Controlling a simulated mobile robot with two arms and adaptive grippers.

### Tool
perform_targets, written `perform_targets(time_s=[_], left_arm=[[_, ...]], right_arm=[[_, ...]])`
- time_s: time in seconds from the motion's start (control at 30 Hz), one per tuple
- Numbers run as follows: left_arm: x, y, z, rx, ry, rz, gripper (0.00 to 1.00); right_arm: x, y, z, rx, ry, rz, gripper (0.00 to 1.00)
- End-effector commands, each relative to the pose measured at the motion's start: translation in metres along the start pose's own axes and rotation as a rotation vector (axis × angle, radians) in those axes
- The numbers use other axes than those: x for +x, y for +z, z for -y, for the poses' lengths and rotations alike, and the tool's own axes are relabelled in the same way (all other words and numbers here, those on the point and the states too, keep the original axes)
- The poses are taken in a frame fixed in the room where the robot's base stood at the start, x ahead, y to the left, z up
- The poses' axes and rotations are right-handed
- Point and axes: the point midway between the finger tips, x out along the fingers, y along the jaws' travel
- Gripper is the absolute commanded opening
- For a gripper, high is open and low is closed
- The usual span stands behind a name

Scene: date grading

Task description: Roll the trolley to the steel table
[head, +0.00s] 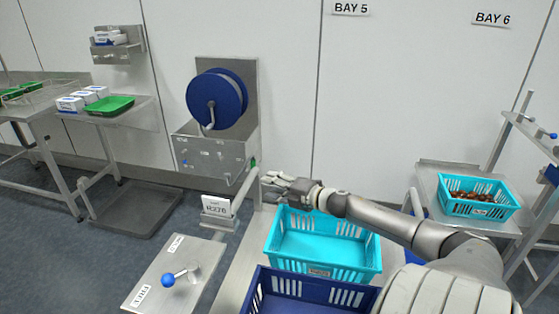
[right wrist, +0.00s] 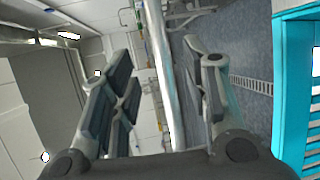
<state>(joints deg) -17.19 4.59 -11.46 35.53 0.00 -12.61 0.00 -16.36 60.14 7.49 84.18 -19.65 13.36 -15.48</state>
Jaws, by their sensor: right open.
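The trolley (head: 238,272) appears to be the steel frame at the lower middle of the head view, with a turquoise crate (head: 322,260) and a dark blue crate (head: 308,304) on it. A slanted steel bar (head: 244,190) rises at its far left. My right gripper (head: 272,186) is beside this bar's upper end. In the right wrist view a steel bar (right wrist: 163,75) runs between the open fingers, with visible gaps on both sides. A steel table (head: 22,112) with green trays stands at the far left. My left gripper is not in view.
A steel wall trough (head: 215,150) with a blue reel (head: 217,98) is behind the gripper. A small panel with a blue knob (head: 168,279) stands at the front left. A stand with a crate of dates (head: 478,204) is at the right.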

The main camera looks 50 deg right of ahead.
Motion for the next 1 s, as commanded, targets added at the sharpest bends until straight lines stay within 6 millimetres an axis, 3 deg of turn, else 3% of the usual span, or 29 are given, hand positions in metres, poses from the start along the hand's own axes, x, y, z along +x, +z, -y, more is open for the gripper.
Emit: perform_targets(time_s=[0.3,1.0], left_arm=[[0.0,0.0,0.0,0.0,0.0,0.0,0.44],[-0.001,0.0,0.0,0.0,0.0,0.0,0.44]], right_arm=[[-0.019,0.0,0.001,0.001,-0.001,0.0,0.42],[-0.021,0.0,-0.001,0.001,0.0,0.0,0.42]])
